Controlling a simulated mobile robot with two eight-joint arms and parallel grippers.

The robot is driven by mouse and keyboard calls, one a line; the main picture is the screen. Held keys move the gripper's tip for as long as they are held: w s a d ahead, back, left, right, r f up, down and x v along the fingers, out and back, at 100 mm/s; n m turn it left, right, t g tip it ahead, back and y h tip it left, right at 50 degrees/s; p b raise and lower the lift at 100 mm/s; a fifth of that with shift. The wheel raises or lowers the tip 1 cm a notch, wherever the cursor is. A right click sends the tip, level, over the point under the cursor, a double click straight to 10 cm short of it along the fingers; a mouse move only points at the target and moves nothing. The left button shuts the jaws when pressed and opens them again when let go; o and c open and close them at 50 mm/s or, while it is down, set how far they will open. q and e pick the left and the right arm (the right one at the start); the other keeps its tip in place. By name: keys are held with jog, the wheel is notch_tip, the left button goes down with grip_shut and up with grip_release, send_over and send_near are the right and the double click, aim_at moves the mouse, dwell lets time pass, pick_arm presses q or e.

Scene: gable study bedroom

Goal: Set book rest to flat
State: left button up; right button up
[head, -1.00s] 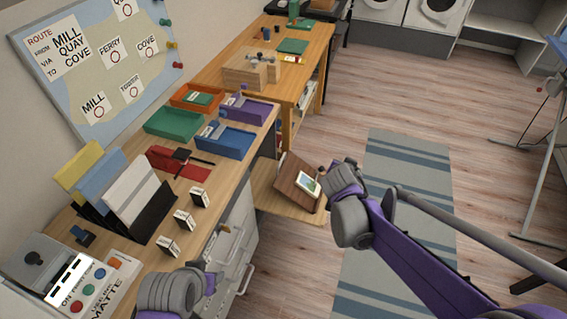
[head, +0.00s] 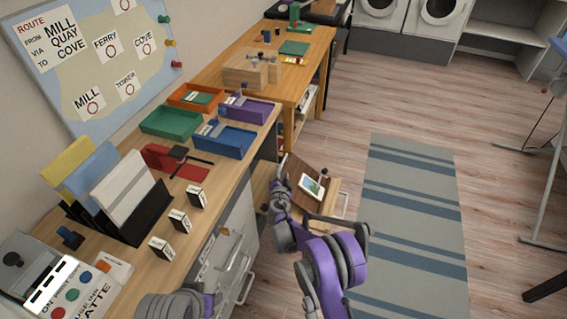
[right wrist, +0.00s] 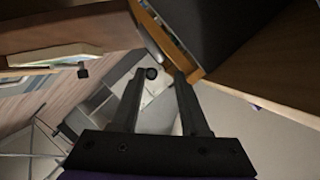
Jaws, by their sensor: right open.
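The book rest (head: 301,173) is a brown board, tilted up, on a low wooden shelf beyond the near desk. A card with a green and white picture (head: 312,186) leans on it. My right gripper (head: 277,186) is at the left side of the rest and partly hidden by its own wrist. In the right wrist view its two fingers (right wrist: 160,92) are apart with nothing held between them. The rest's brown board (right wrist: 75,28) fills the upper left there. My left gripper is out of view.
The near desk (head: 135,248) holds colored trays, a file rack (head: 120,200), small boxes and a button panel. Its drawer handles (head: 237,248) stick out close to my right arm. A striped rug (head: 410,220) and open floor lie to the right.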

aim_at(283, 163)
jog(key=b+x, duration=0.1)
jog(key=x, duration=0.8)
grip_shut()
dwell(1.3)
